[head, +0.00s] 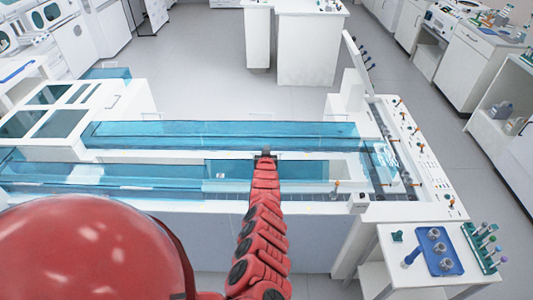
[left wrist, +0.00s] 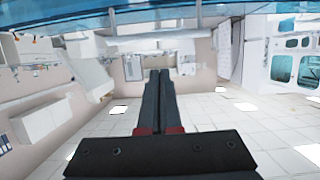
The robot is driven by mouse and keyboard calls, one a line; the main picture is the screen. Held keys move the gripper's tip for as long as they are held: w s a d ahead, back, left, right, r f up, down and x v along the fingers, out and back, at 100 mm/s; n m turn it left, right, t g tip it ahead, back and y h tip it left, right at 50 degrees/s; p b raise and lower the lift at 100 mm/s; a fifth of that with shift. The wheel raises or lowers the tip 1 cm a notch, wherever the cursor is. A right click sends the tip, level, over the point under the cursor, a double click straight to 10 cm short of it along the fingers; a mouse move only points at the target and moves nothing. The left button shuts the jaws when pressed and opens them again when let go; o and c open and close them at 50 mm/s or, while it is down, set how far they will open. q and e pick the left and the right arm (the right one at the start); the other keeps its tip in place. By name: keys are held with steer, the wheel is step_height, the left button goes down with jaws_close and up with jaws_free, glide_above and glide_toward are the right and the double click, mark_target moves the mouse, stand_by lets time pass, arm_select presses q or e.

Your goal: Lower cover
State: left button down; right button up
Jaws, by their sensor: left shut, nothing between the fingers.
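The tube track has long see-through blue covers. The far cover (head: 220,128) runs along the back lane, and the near cover (head: 100,174) runs along the front lane. I cannot tell exactly how far either cover is raised. My left gripper (head: 265,153) is shut and empty at the near lane's back edge, in front of the far cover. I cannot tell whether it touches a cover. In the left wrist view its fingers (left wrist: 158,85) are together, and a blue see-through strip (left wrist: 150,15) crosses the top. My right gripper is not in view.
A white panel (head: 356,52) stands tilted up at the track's right end. A white side table at the lower right bears a blue tray (head: 453,264) and a green tube rack (head: 474,240). Open floor (head: 220,75) lies behind the track.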

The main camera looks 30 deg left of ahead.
arm_select(q)
steer(key=b+x, duration=0.2)
steer(key=x, duration=0.3)
steer(key=shift+s+a+f, duration=0.1)
steer(key=shift+s+a, duration=0.05)
steer(key=shift+s, duration=0.05)
steer(key=shift+w+a+f+b, duration=0.1)
steer(key=shift+w+a+b, duration=0.25)
steer(key=shift+w+b, duration=0.35)
steer(key=s+p, duration=0.1)
steer(key=s+d+f+p, duration=0.1)
steer(key=p, duration=0.1)
steer(key=shift+s+d+f, duration=0.2)
steer(key=shift+s+d, duration=0.05)
steer(key=shift+d, duration=0.05)
steer(key=shift+s+d+f, duration=0.1)
steer(key=shift+s+f, duration=0.05)
steer(key=shift+f, duration=0.1)
